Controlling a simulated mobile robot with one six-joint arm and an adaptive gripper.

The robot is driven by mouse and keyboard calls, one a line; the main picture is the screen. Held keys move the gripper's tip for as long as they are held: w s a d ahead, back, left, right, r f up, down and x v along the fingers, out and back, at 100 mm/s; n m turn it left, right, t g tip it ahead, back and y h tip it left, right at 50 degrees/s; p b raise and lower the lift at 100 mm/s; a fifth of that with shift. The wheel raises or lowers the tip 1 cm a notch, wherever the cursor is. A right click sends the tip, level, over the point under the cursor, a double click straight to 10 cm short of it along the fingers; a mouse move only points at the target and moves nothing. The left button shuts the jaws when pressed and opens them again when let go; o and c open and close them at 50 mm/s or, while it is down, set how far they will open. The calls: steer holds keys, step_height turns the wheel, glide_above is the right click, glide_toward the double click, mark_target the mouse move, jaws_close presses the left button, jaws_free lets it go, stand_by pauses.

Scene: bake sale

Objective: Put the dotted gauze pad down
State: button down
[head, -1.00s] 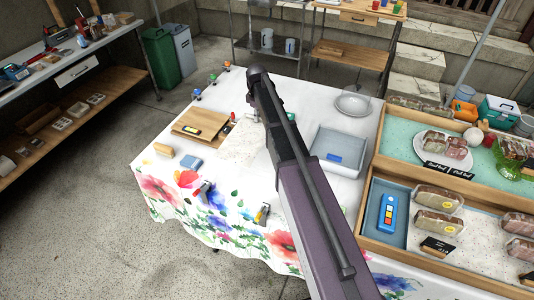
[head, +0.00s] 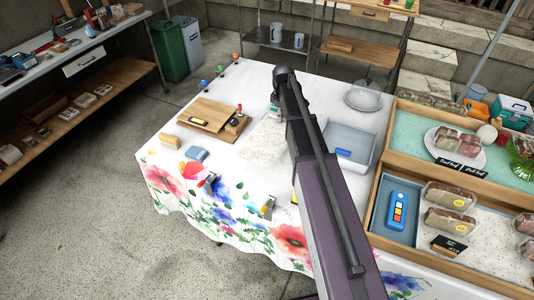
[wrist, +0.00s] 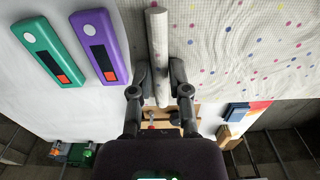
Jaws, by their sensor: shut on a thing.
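My gripper (wrist: 160,88) is in the lower middle of the wrist view, its two fingers closed on a pale, faintly spotted pad (wrist: 157,45). I take this for the dotted gauze pad. It shows edge-on as a narrow strip, so its broad face is hidden. Beneath it lies a pale mesh-patterned sheet (wrist: 245,50) with coloured dots. That sheet shows in the head view (head: 262,143) on the flowered table cloth (head: 160,160). In the head view my arm hides the fingers and the pad. I cannot tell whether the pad touches the sheet.
A green device (wrist: 48,50) and a purple one (wrist: 100,45) lie left of the pad. A wooden board (head: 205,116), a blue block (head: 197,154) and a grey basin (head: 362,132) are on the table. Wooden trays (head: 370,235) with packaged bakes stand at right.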

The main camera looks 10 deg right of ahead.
steer(key=s+d+f, duration=0.1)
steer(key=s+d+b, duration=0.1)
steer(key=shift+s+d+f, duration=0.2)
steer(key=shift+d+f, duration=0.15)
step_height(320, 180, down, 6)
steer(key=b, duration=0.6)
steer(key=shift+f, duration=0.15)
stand_by(0.4)
steer(key=shift+f+b, duration=1.85)
steer(key=shift+b, duration=0.2)
steer(key=shift+f, duration=0.2)
steer(key=c, duration=0.6)
jaws_free()
steer(key=shift+r, duration=0.1)
